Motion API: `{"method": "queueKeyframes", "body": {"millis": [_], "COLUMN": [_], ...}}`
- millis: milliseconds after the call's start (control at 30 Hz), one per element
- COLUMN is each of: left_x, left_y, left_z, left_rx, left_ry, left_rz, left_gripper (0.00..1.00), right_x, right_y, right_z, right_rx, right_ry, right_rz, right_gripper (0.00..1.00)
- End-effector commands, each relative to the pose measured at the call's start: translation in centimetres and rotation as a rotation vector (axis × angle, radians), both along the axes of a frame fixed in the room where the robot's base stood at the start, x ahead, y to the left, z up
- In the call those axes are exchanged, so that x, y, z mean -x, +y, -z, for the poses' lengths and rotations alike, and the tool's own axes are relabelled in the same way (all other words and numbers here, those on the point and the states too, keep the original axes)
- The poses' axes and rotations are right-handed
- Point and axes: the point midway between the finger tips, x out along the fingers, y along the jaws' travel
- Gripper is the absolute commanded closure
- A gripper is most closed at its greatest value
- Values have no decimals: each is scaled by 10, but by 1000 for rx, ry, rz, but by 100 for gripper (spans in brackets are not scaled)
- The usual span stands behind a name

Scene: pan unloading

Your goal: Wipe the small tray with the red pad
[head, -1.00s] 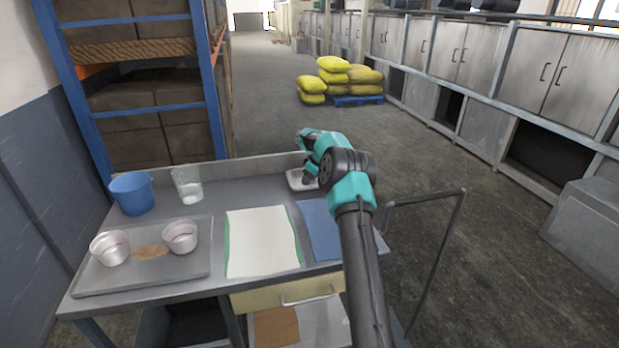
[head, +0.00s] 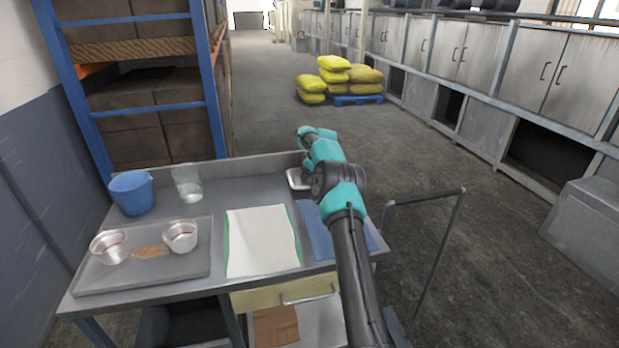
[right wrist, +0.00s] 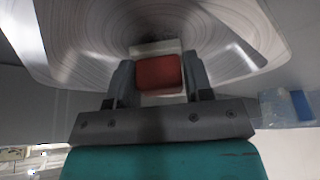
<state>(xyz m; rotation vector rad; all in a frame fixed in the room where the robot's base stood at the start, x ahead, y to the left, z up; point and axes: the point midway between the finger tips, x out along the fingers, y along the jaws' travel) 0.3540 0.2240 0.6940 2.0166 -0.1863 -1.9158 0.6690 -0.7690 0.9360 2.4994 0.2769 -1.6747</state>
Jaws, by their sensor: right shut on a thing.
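The small tray (head: 297,179) is a pale metal dish at the back right of the cart top, partly hidden by my right arm in the head view. In the right wrist view the small tray (right wrist: 85,40) fills the upper part, with curved shiny walls. My right gripper (right wrist: 158,75) is shut on the red pad (right wrist: 159,73), which has a pale border or backing. The pad is inside the tray's outline; I cannot tell whether it touches the bottom. In the head view the fingertips and pad are hidden behind my arm. My left gripper is not in view.
A white cloth with green edges (head: 262,240) and a blue cloth (head: 318,235) lie on the cart. A large grey tray (head: 150,278) at left holds two cups (head: 110,247) (head: 181,236) around a brown patch. A blue bucket (head: 131,193) and clear beaker (head: 187,183) stand behind it.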

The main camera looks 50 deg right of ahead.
Motion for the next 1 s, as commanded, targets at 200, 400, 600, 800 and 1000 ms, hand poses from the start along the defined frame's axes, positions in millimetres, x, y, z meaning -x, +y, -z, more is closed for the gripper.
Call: {"method": "queueKeyframes", "body": {"millis": [200,400,600,800,1000], "left_x": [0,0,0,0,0], "left_y": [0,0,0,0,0], "left_z": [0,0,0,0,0], "left_rx": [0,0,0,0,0], "left_ry": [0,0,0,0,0], "left_rz": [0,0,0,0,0], "left_gripper": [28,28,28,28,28], "right_x": [-8,-7,-5,-1,-1], "right_y": [-5,-5,-8,-14,-14], "right_z": [1,1,2,4,4], "right_rx": [1,0,0,0,0], "right_ry": [0,0,0,0,1], "right_rz": [0,0,1,1,0], "right_gripper": [80,80,80,80,80]}}
